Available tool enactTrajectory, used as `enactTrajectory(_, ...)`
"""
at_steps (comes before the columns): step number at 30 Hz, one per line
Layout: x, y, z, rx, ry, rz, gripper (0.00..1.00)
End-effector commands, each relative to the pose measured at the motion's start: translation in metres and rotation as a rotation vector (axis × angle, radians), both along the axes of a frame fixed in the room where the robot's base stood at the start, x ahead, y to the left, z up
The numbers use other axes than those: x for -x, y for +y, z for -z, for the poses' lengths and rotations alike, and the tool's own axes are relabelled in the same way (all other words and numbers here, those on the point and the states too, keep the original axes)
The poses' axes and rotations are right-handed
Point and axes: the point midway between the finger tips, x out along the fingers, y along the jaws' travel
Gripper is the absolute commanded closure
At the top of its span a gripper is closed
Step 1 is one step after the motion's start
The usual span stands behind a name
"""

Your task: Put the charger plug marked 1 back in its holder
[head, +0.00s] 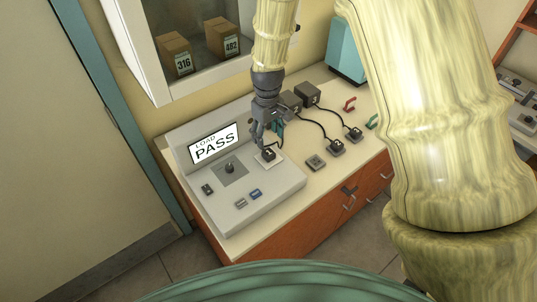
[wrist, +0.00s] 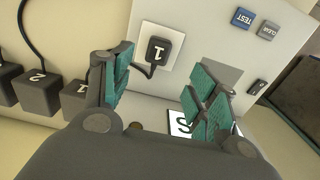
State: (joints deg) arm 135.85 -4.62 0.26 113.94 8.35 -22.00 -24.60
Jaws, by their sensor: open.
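The black charger plug marked 1 (wrist: 158,48) sits on a white square plate of the grey tester (head: 262,198). In the head view the plug (head: 268,154) is just below my gripper. My gripper (wrist: 160,85) is open, its teal-padded fingers spread apart, with nothing between them. The plug lies beyond the fingertips in the wrist view, and its cable runs off beside the left finger. In the head view a small square holder (head: 316,163) on the counter looks empty. The tester's screen (head: 213,143) reads LOAD PASS.
Two other plugs (head: 336,147) (head: 355,133) sit in holders to the right, with cables to dark charger boxes (head: 308,94). The wrist view shows a box marked 2 (wrist: 38,92). Red (head: 350,104) and green handles and a teal box (head: 346,50) stand farther right. A wall cabinet (head: 160,60) is behind.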

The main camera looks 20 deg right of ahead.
Motion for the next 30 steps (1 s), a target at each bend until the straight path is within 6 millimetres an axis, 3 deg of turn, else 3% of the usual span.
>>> enactTrajectory(24,0.001,-0.004,0.081,-0.001,0.001,0.006,0.41)
enactTrajectory(30,0.0,-0.003,0.088,0.0,0.0,0.006,0.41)
